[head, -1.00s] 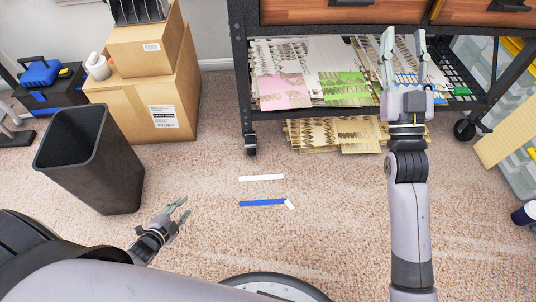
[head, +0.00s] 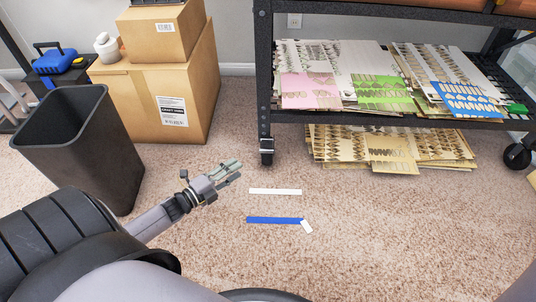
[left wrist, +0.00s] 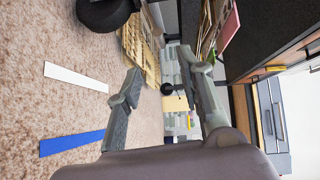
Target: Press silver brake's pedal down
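The cart's front left caster (head: 267,156) stands on the carpet, with a small light-coloured part low on it; I cannot clearly make out a silver brake pedal. A dark wheel also shows at the top of the left wrist view (left wrist: 103,13). My left gripper (head: 238,171) is low over the carpet, to the left of and nearer than the caster, and apart from it. In the left wrist view its two fingers (left wrist: 164,78) are spread with nothing between them. My right gripper is out of view.
The black cart's lower shelf (head: 400,120) holds patterned sheets, with more sheets (head: 390,148) beneath it. A white strip (head: 275,191) and a blue strip (head: 274,220) lie on the carpet. A black bin (head: 85,150) and cardboard boxes (head: 155,90) stand left.

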